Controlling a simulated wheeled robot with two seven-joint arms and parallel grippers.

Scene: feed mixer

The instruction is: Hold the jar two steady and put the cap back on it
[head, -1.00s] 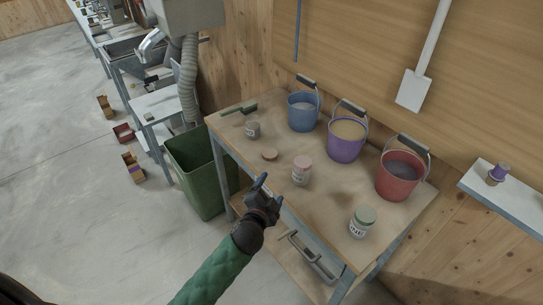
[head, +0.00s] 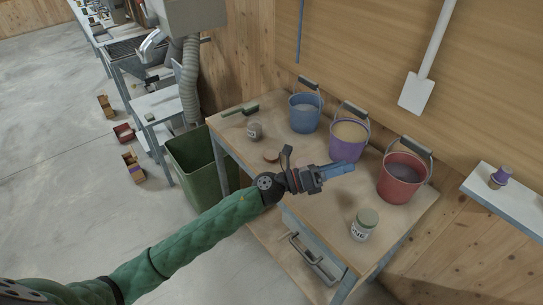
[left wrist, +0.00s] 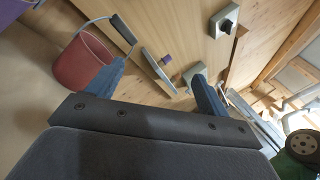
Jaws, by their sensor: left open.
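My left gripper (head: 345,169) is open above the bench, its blue fingers pointing right toward the red bucket. In the left wrist view its fingers (left wrist: 160,72) are spread with nothing between them. A small grey jar (head: 254,131) stands at the back left of the bench; its label is too small to read. A loose reddish-brown cap (head: 271,156) lies flat on the bench, just left of my gripper. A jar with a green lid (head: 364,224) stands near the front right. A pink-lidded jar is hidden behind my gripper. My right gripper is not in view.
Blue (head: 305,111), purple (head: 348,138) and red (head: 400,178) buckets stand along the back of the wooden bench (head: 318,222). The red bucket also shows in the left wrist view (left wrist: 82,65). A green bin (head: 195,167) stands left of the bench. The front middle is clear.

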